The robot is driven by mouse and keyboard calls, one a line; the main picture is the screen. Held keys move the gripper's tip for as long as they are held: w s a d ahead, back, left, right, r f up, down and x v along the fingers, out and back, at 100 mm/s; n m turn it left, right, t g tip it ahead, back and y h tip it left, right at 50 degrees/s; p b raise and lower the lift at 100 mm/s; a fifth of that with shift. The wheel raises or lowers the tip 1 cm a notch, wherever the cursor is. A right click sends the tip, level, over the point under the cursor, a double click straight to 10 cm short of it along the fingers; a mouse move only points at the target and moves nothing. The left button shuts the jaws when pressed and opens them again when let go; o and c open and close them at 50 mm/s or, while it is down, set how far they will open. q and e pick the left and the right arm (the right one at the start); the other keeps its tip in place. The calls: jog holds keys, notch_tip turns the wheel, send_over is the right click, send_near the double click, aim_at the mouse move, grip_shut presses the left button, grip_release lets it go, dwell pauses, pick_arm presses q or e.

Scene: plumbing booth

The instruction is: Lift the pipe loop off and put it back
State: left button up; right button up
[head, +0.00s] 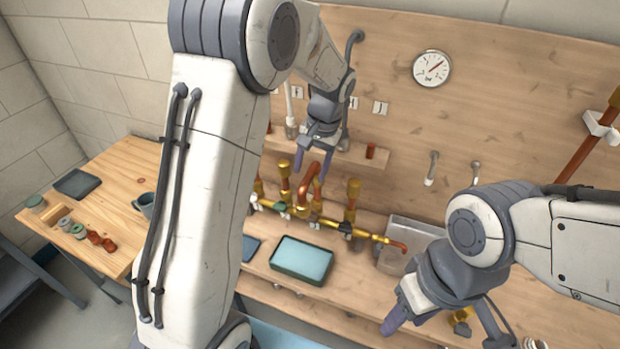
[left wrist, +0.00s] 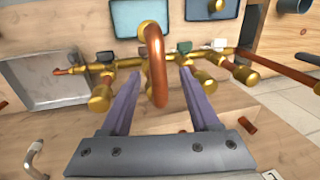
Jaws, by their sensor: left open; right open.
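The copper pipe loop (head: 308,184) stands upright on the brass pipework in the middle of the bench, below the wooden back panel. In the left wrist view the loop (left wrist: 156,65) rises between the two purple fingers. My left gripper (head: 314,163) is open, with its fingertips above and around the loop; a gap shows on each side in the left wrist view (left wrist: 157,90). My right gripper (head: 445,330) is open and empty at the lower right, apart from the pipework. The left arm hides part of the bench in the head view.
The brass manifold (head: 330,224) with several valves runs along the bench. A teal tray (head: 288,274) lies in front of it, and a grey sink (head: 391,262) is to its right. A side table (head: 103,209) at left holds a mug and small fittings. A gauge (head: 432,68) hangs on the panel.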

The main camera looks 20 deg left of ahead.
pick_arm(q)
jog(key=f, duration=0.2)
jog(key=f+p, duration=0.1)
jog(key=f, duration=0.1)
jog(key=a+f+p, duration=0.1)
jog(key=f, duration=0.1)
jog(key=shift+w, duration=0.2)
grip_shut()
